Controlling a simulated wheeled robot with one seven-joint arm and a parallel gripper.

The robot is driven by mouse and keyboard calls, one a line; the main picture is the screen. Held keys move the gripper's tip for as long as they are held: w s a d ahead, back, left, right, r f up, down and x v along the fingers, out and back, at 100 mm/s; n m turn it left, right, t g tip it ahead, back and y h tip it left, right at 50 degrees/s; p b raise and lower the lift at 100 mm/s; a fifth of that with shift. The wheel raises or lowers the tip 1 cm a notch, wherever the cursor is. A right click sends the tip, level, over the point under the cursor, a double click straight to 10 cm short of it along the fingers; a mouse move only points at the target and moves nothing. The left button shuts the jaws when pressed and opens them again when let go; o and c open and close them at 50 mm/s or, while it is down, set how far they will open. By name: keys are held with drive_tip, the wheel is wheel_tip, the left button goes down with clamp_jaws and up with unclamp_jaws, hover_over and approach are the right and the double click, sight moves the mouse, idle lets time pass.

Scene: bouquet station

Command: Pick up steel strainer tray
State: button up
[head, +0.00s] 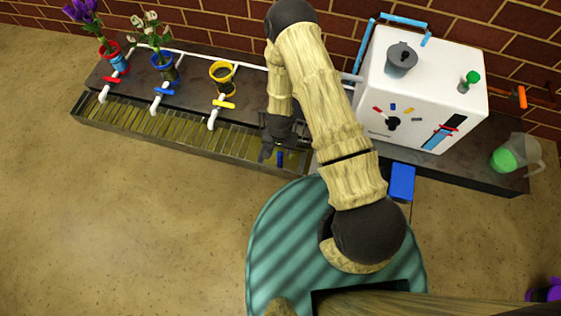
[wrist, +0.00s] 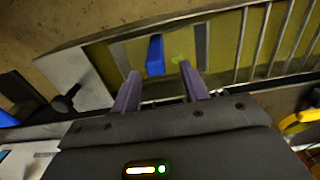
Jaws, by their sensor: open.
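The steel strainer tray (head: 180,142) is a long, narrow grated tray along the front edge of the dark counter, with a yellowish inside. A small blue handle (head: 280,158) stands near its right end. My gripper (head: 271,152) is just above that end, beside the handle. In the wrist view, the tray's grey bars (wrist: 201,47) run across the top, and the blue handle (wrist: 155,56) shows just beyond and between my two purple-grey fingers (wrist: 160,73). The fingers are apart, with nothing visible held between them.
A white pipe with red, blue and yellow taps (head: 218,110) overhangs the tray. Red, blue and yellow pots (head: 222,77) stand behind. A white machine (head: 420,85) and a jug with green liquid (head: 508,155) are at right. The floor (head: 120,220) at left is clear.

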drive_tip(key=shift+d+f, duration=0.15)
drive_tip(key=shift+f, duration=0.15)
drive_tip(key=f+b, duration=0.4)
drive_tip(key=f, duration=0.1)
drive_tip(key=shift+s+f, duration=0.15)
drive_tip(key=shift+s, duration=0.1)
idle(0.4)
clamp_jaws()
wheel_tip(320, 180, up, 18)
drive_tip(key=p, duration=0.9)
